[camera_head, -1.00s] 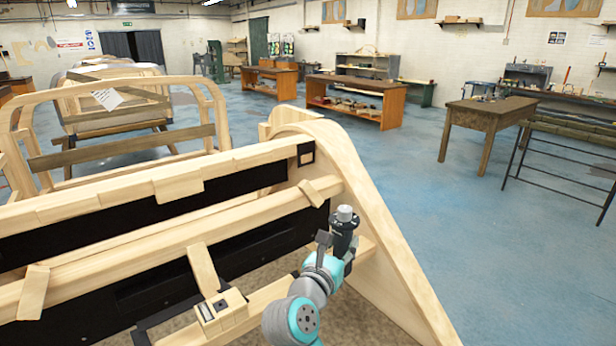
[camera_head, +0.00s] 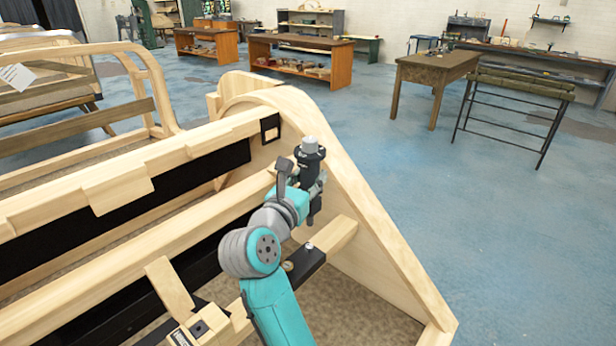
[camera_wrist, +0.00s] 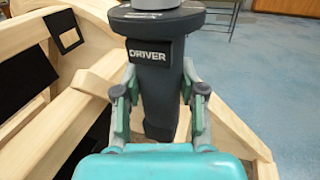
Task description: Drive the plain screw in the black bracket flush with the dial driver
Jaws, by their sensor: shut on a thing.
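My gripper (camera_head: 308,188) is shut on the dial driver (camera_head: 309,150), a dark upright tool with a grey top. In the wrist view, the gripper fingers (camera_wrist: 160,98) clasp both sides of the driver's body (camera_wrist: 157,75), which is labelled DRIVER. The black bracket (camera_head: 306,262) lies on a lower wooden rail, below and apart from the driver in the head view. A small silver screw-like head (camera_head: 310,246) and a round brass-coloured one (camera_head: 288,266) show at the bracket. I cannot tell which is the plain screw or how far either stands out. The driver's tip is hidden in the wrist view.
A curved wooden end panel (camera_head: 365,205) rises close to the right of the driver. A long wooden rail (camera_head: 120,250) and black panels lie to the left. A small wooden block with fittings (camera_head: 205,328) sits at the lower left. Open blue floor lies beyond the panel.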

